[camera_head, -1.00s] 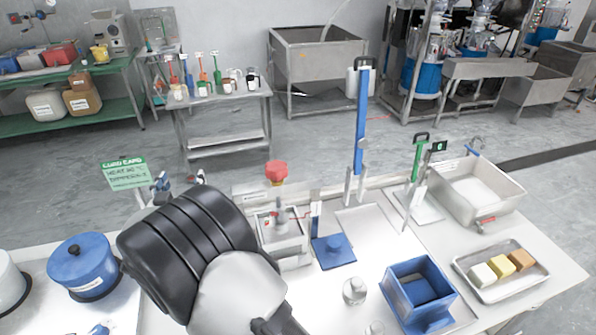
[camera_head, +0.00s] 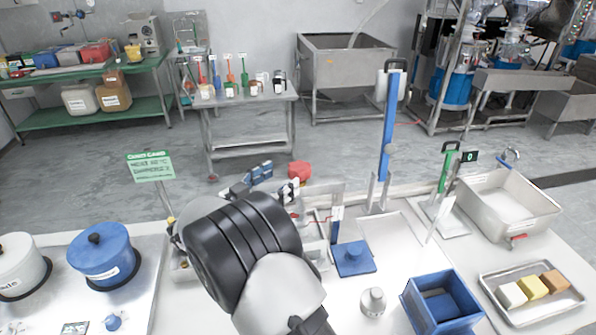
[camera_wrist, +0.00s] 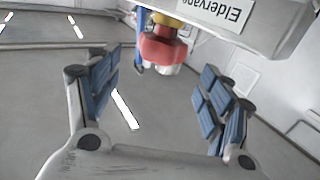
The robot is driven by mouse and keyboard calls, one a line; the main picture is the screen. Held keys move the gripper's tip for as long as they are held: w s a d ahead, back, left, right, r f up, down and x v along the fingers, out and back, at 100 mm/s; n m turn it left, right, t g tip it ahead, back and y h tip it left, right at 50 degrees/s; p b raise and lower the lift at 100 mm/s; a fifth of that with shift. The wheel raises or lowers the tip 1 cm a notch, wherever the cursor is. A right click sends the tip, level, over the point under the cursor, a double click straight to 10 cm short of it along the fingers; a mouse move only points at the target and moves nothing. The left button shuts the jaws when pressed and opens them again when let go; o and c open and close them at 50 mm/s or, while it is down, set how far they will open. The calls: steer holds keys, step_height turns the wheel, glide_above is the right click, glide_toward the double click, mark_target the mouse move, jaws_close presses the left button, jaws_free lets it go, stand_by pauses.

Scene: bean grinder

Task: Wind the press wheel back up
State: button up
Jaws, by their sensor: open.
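The red press wheel (camera_head: 299,171) stands behind the near work table's back edge, just right of my gripper (camera_head: 276,181). In the wrist view the red wheel (camera_wrist: 162,48) shows at the top centre, above and between my fingers, with a yellow collar beside it. My gripper (camera_wrist: 160,80) is open, its blue-padded fingers spread wide with nothing between them; whether either finger touches the wheel cannot be told. The press body (camera_wrist: 235,20) carries upside-down lettering at the top right. In the head view my arm hides most of the press below the wheel.
A green card sign (camera_head: 150,166) stands left of my gripper. A blue pot (camera_head: 104,255) is at the left. A blue tamper-like block (camera_head: 354,258) and a tall blue lever stand (camera_head: 387,130) are to the right. A blue box (camera_head: 442,303) is at the front right.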

mark_target(292, 173)
steer(key=b+x, duration=0.1)
steer(key=x, duration=0.6)
steer(key=shift+w+d, duration=0.1)
steer(key=shift+c, duration=0.4)
steer(key=c, duration=1)
steer(key=shift+n+t+y, duration=0.4)
steer(key=shift+y, duration=0.1)
